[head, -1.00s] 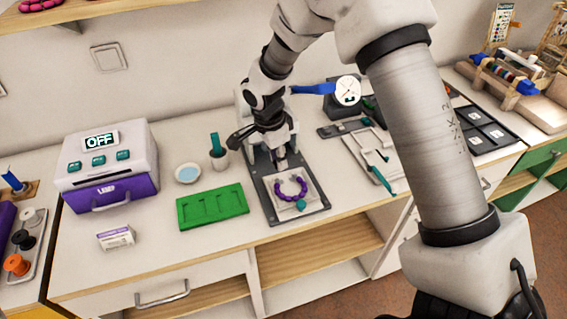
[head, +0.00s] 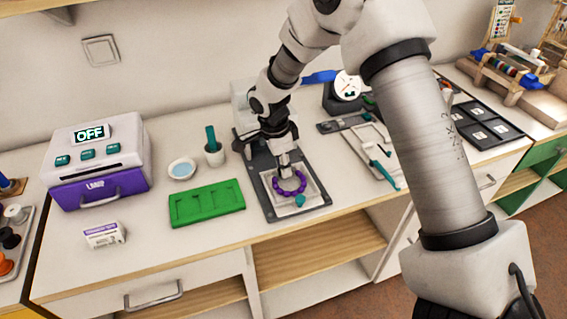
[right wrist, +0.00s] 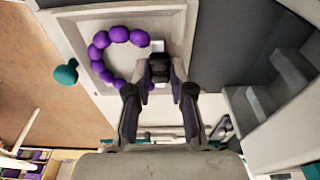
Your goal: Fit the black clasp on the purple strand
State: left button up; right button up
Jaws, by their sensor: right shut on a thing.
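The purple strand (head: 289,187) is a curved row of round beads on a pale square plate in a dark tray. It also shows in the right wrist view (right wrist: 101,40) as a ring with a gap on its right side. My right gripper (head: 284,170) points down at the strand's far side. In the right wrist view its fingers (right wrist: 160,74) are shut on the small black clasp (right wrist: 160,67), which is in the gap between the strand's ends. Whether the clasp touches the end beads I cannot tell. My left gripper is not in view.
A teal knob (head: 300,200) is at the plate's near edge. A white and purple machine reading OFF (head: 98,165) stands farther left. Trays with tools (head: 372,150) lie right.

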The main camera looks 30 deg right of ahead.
jog(key=o, duration=1.2)
jog(key=shift+r+p, duration=2.7)
jog(key=shift+r, duration=0.85)
jog(key=shift+f, duration=0.1)
